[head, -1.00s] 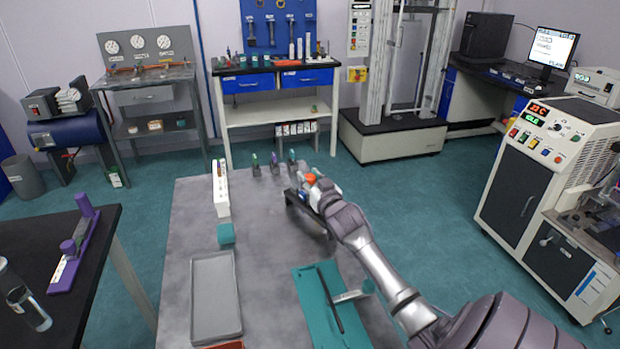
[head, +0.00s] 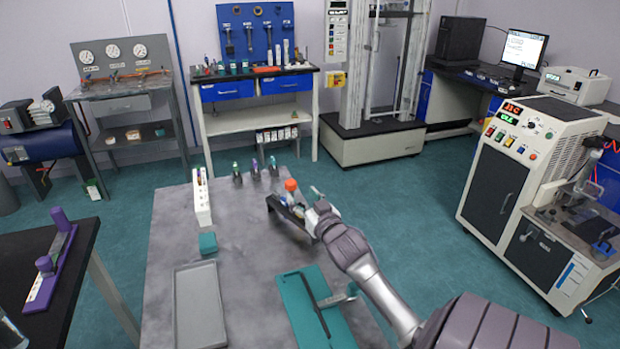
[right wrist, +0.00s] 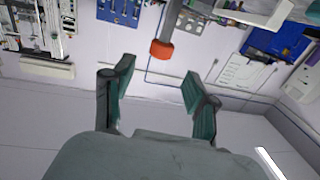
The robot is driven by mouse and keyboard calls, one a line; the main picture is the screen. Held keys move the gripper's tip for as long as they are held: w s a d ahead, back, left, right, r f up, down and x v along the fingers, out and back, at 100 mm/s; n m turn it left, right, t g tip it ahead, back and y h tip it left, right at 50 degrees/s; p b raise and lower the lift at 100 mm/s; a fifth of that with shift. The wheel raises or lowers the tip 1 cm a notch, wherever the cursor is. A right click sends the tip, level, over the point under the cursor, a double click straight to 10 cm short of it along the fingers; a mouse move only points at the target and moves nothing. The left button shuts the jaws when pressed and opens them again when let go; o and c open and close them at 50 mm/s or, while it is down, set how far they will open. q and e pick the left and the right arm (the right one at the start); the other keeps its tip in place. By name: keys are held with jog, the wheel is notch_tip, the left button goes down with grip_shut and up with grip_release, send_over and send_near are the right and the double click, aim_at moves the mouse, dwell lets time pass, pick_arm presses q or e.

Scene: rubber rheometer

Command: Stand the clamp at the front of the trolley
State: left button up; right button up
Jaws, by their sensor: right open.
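No object is plainly recognisable as the clamp. Three small dark upright items with green, purple and teal tops (head: 255,169) stand in a row at the far end of the grey trolley (head: 245,262). My right gripper (head: 317,194) is at the trolley's right side, beside a dark rack (head: 284,212) and an orange-capped item (head: 291,185). In the right wrist view the gripper (right wrist: 155,88) is open, with nothing between its fingers, and the orange cap (right wrist: 162,49) shows beyond them. My left gripper is not in view.
On the trolley are a white box (head: 202,200), a teal block (head: 208,243), a grey tray (head: 182,308) and a teal mat (head: 290,305) with a dark bar. The trolley's middle is bare. A black table (head: 80,262) stands left.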

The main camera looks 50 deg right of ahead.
jog(key=v, duration=0.4)
jog(key=shift+s+a, duration=0.1)
jog(key=shift+s, duration=0.05)
dwell(0.4)
